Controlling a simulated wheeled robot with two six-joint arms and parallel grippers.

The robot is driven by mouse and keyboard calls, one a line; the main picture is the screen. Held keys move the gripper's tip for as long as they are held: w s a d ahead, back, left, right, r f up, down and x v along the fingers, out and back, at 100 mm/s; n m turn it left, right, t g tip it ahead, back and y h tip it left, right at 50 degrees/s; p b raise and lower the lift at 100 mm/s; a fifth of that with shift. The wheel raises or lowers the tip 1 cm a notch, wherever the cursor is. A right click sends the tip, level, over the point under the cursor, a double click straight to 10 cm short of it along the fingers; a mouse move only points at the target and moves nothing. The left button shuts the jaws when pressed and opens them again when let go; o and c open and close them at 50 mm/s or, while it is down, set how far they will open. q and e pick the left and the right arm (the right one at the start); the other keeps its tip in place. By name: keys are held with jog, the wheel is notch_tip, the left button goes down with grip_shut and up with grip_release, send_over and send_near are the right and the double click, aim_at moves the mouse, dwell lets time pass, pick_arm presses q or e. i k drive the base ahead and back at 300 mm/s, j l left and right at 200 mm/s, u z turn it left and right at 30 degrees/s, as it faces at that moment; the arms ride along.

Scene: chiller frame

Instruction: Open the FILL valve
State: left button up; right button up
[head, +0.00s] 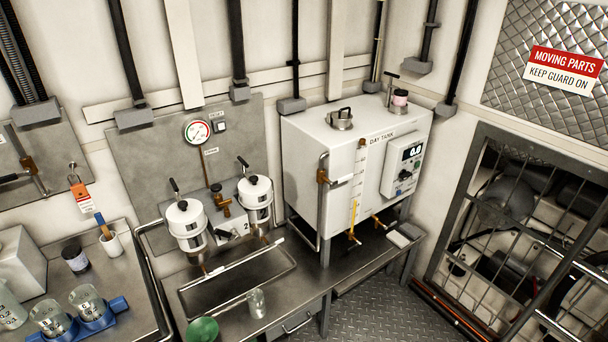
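The white day tank (305,150) stands on the metal bench, with "DAY TANK" printed on its front. A brass valve (323,177) with a pale lever sits on the pipe at the tank's left front edge. Two more small brass valves are low on the tank: one below the yellow level gauge (353,238) and one farther right (377,219). I cannot read a FILL label on any of them, so I cannot tell which is the FILL valve or how it is set. Neither of my grippers is in view.
Two white filter housings (186,226) (255,198) hang on the wall panel above a shallow metal tray (240,283). A glass jar (256,303) and a green round object (203,330) are near the bench front. A barred guard (520,230) encloses machinery at right.

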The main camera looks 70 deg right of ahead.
aim_at(332, 184)
jog(key=l+z, duration=0.1)
jog(key=z, duration=2.55)
jog(key=i, duration=0.95)
